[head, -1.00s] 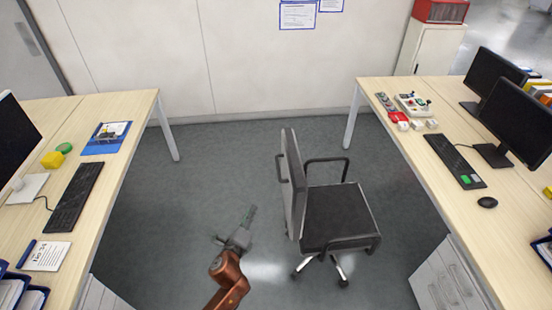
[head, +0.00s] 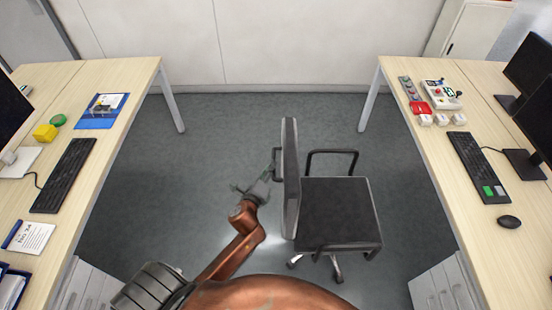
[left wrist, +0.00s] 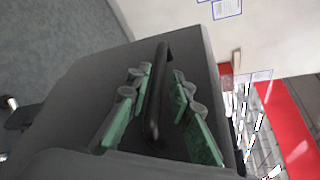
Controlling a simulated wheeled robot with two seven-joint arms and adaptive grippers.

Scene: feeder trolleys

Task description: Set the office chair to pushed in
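The office chair (head: 340,212) is black and grey. It stands upright in the aisle, its seat facing the right desk (head: 438,160) and its backrest (head: 290,180) to the left. In the head view the seat is left of that desk's edge, not under the top. My left gripper (head: 262,180) is at the rear of the backrest. In the left wrist view its green fingers (left wrist: 158,115) are apart, on either side of the black bar handle (left wrist: 156,90) on the backrest; contact cannot be told. My right gripper is not in view.
The right desk holds a keyboard (head: 476,166), mouse (head: 509,222), monitors and small devices. A drawer unit (head: 440,288) stands under its near end. The left desk (head: 125,105) holds another keyboard (head: 64,175). The floor (head: 250,115) behind the chair is clear.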

